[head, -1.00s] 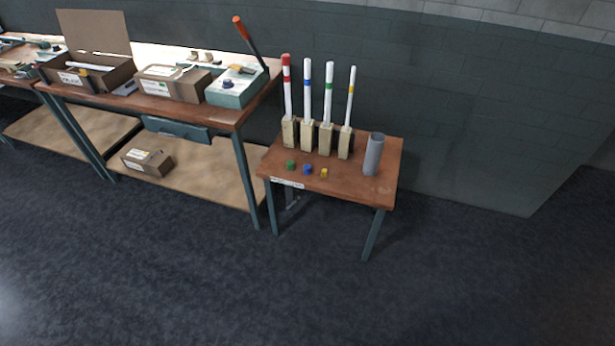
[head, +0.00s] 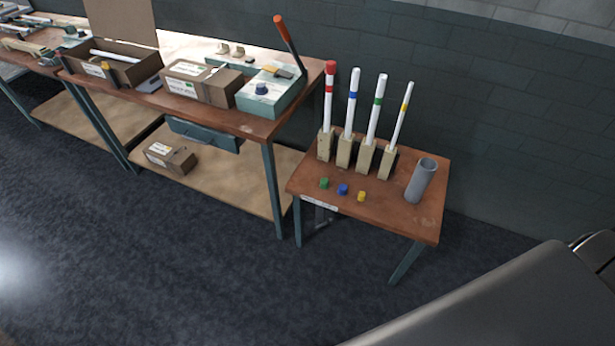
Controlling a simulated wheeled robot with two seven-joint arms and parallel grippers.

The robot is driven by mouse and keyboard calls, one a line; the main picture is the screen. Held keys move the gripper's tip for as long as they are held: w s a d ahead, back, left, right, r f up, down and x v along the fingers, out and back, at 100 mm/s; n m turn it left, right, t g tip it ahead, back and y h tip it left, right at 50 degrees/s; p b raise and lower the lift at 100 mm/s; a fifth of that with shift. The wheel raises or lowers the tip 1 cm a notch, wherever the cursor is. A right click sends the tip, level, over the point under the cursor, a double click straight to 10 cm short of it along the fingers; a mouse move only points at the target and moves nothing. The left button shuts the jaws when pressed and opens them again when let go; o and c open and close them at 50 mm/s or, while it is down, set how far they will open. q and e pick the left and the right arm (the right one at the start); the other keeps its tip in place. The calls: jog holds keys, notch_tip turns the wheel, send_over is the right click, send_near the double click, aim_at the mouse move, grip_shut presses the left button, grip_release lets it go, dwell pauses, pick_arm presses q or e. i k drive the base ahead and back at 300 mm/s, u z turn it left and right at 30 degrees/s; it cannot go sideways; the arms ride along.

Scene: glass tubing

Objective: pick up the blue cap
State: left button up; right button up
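The blue cap (head: 342,189) sits on the small wooden table (head: 400,212) near its front edge. It stands between a green cap (head: 324,183) on its left and a yellow cap (head: 361,196) on its right, apart from both. Behind it, several white tubes stand upright in wooden blocks; one has a blue band (head: 352,95). Neither of my grippers is in view.
A grey cylinder (head: 420,181) stands at the table's right side. A long workbench (head: 262,127) with boxes (head: 201,83) and a teal device (head: 270,93) is to the left. A large grey shape fills the lower right. Floor in front is clear.

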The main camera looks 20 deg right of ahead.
aim_at(342, 191)
jog(key=u, duration=0.05)
jog(key=i, duration=0.95)
jog(key=z, duration=0.3)
